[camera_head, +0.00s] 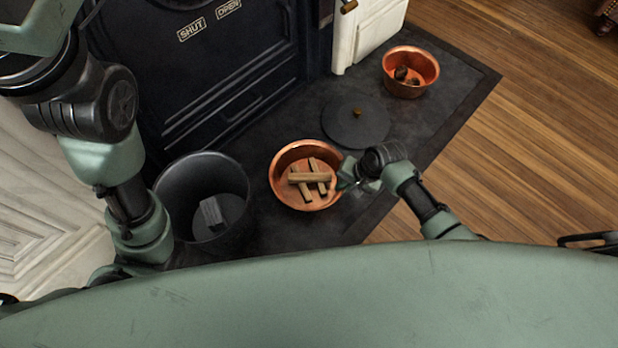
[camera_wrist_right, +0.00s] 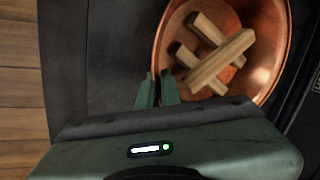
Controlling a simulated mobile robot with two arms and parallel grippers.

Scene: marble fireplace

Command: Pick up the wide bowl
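A round copper bowl (camera_head: 279,186) stands on the dark hearth with several wooden sticks (camera_head: 309,179) in it. The bowl (camera_wrist_right: 262,72) and its sticks also fill the upper right of the right wrist view. My right gripper (camera_head: 346,182) is at the bowl's right rim in the head view. In the right wrist view its two fingers (camera_wrist_right: 157,88) are close together at the rim; I cannot tell whether they close on it. A second, smaller-looking copper bowl (camera_head: 413,62) holds dark lumps farther back. My left arm rises at the left; its gripper is out of view.
A dark bucket (camera_head: 170,207) with a grey block (camera_head: 212,212) stands left of the near bowl. A flat dark lid (camera_head: 356,122) with a small knob lies behind it. The black stove front (camera_head: 225,75) borders the hearth.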

